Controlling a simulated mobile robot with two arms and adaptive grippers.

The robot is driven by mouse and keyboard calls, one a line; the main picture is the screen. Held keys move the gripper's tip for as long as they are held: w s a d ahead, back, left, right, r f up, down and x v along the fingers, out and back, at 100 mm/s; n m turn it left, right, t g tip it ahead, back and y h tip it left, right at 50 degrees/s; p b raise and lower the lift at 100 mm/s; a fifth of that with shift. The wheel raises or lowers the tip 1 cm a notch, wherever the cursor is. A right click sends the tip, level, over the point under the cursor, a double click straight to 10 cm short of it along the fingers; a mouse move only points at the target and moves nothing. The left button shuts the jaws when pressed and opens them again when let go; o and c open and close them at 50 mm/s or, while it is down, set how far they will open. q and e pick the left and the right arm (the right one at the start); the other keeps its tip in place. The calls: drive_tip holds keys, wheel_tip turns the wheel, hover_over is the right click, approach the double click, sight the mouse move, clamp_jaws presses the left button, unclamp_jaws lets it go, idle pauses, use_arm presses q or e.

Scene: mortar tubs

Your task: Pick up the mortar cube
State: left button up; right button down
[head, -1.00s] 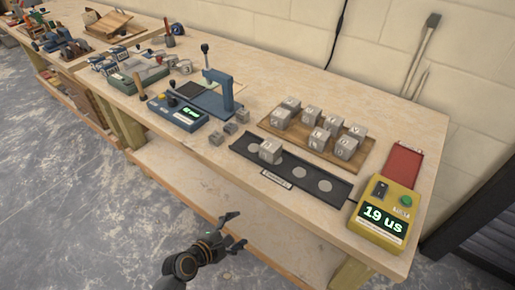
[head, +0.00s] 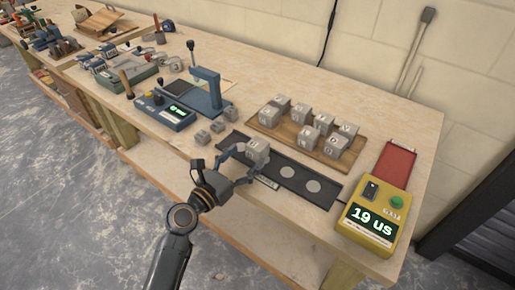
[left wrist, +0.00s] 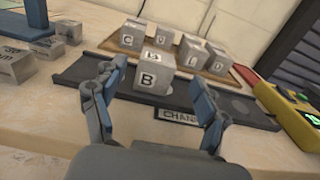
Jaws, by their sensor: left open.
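A grey mortar cube (head: 257,150) sits at the left end of a dark tray (head: 318,201) with pale round spots. In the left wrist view the cube (left wrist: 153,75) shows the letter B on its front and top. My left gripper (head: 238,167) is open at the tray's front edge. In the left wrist view its two fingers (left wrist: 158,95) stand apart, one towards each side of the cube, with the cube just beyond them. I cannot tell whether either finger touches it. My right gripper is not in view.
Several more lettered cubes stand on a wooden board (head: 266,136) behind the tray. A yellow meter (head: 368,214) reading "19 us" and a red plate (head: 396,165) are at the right. Small grey blocks (head: 217,127) and a blue device (head: 165,112) lie left.

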sight(252, 149)
use_arm(q)
drive_tip(key=x, duration=0.6)
drive_tip(key=shift+w, duration=0.3)
clamp_jaws()
